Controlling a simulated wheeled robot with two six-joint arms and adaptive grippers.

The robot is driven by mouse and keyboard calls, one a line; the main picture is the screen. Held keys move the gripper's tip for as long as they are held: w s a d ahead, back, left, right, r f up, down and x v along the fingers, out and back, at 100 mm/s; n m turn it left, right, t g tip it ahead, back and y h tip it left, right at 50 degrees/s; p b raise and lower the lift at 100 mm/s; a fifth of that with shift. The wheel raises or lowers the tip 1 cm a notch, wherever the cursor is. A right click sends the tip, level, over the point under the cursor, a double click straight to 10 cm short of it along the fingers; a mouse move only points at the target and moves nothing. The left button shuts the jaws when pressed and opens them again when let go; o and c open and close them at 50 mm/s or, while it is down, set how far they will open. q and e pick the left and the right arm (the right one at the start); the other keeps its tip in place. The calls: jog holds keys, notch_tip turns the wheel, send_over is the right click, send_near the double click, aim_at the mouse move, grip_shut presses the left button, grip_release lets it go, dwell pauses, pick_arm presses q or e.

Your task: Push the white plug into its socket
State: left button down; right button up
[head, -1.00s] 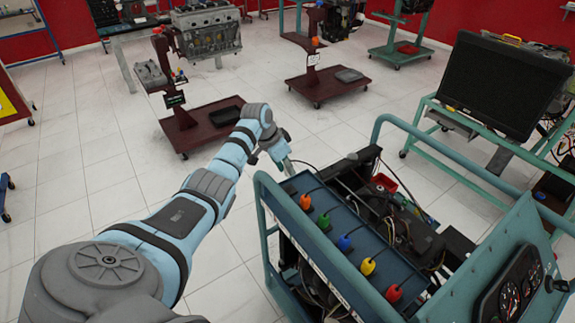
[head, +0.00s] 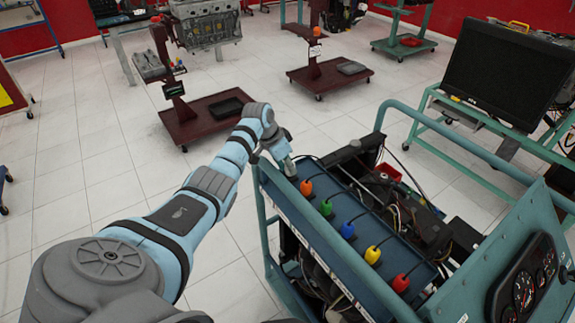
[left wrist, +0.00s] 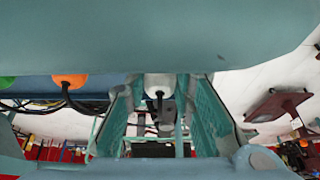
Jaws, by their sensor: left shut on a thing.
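The white plug (left wrist: 158,84) shows in the left wrist view between the two fingers of my left gripper (left wrist: 162,120), with a dark cable at it. My left gripper is shut on it. In the head view my left gripper (head: 290,170) is at the far end of the blue panel (head: 322,228), just beyond the orange plug (head: 306,187). The white plug cannot be made out in the head view. Its socket is hidden, so I cannot tell how deep the plug sits. My right gripper is not in view.
Green (head: 326,208), blue (head: 347,230), yellow (head: 372,255) and red (head: 400,283) plugs continue the row toward me. A teal frame rail (head: 455,155) and loose wiring lie right of the panel. Open tiled floor (head: 110,195) is on the left.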

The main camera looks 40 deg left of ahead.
pick_arm(q)
jog(key=shift+s+r, duration=0.1)
dwell(0.5)
jog(key=shift+s+p, duration=0.1)
jog(key=shift+p, duration=0.35)
jog(key=shift+p, duration=0.4)
dwell(1.0)
jog(key=shift+f+b, duration=0.4)
jog(key=shift+f, duration=0.15)
jog(key=c, duration=1.3)
grip_release()
jog(key=v, duration=1.2)
jog(key=shift+a, duration=0.15)
